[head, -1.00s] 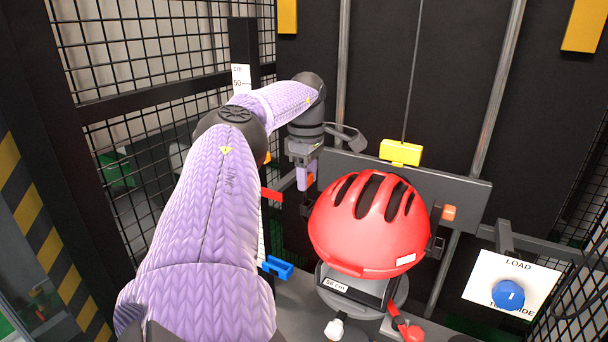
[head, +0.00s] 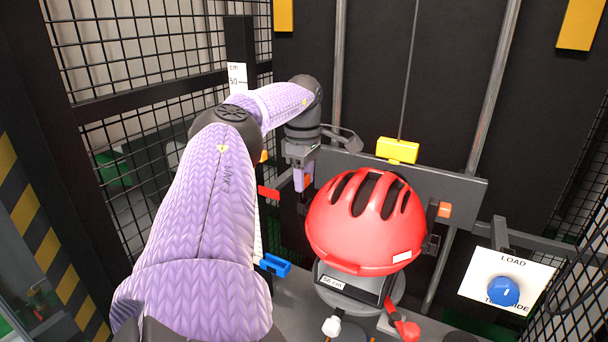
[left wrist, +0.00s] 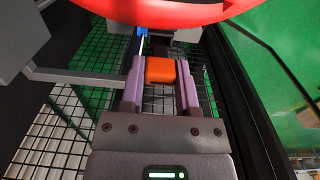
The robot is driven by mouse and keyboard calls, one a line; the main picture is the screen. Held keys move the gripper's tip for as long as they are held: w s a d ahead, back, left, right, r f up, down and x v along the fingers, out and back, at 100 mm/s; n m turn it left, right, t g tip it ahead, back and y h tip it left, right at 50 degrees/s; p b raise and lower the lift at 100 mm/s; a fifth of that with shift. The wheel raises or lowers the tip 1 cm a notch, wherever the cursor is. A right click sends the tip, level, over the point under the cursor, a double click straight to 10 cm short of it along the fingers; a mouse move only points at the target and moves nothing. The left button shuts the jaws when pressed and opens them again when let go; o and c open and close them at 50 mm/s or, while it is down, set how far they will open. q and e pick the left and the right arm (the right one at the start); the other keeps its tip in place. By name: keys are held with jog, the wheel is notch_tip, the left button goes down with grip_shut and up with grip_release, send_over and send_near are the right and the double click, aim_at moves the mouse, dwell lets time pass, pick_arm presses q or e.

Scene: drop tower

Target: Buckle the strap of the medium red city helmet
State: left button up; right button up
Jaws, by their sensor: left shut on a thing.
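The red helmet (head: 365,222) with dark vents sits on a grey stand with a "56 cm" label (head: 332,282). My left gripper (head: 303,180) is just left of the helmet, pointing down. In the left wrist view its purple fingers (left wrist: 160,85) are shut on an orange block (left wrist: 160,70), below the helmet's red rim (left wrist: 165,10). A similar orange block (head: 444,210) is on a dark holder at the helmet's right side. I cannot make out the strap or its buckle. My right gripper is not in view.
A yellow block (head: 397,150) hangs on a cable behind the helmet. A red marker (head: 268,192) and a blue marker (head: 275,265) are on the scale post at left. A blue knob (head: 504,291) is at right. A red-handled lever (head: 406,330) is in front. Mesh panels flank the space.

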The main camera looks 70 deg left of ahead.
pick_arm(q)
jog(key=shift+f+b, duration=0.7)
jog(key=shift+f, duration=0.7)
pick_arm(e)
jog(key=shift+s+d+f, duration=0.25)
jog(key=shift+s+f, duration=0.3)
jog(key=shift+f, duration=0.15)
pick_arm(q)
jog(key=shift+f, duration=0.15)
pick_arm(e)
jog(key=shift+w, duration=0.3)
pick_arm(q)
jog(key=o, duration=1)
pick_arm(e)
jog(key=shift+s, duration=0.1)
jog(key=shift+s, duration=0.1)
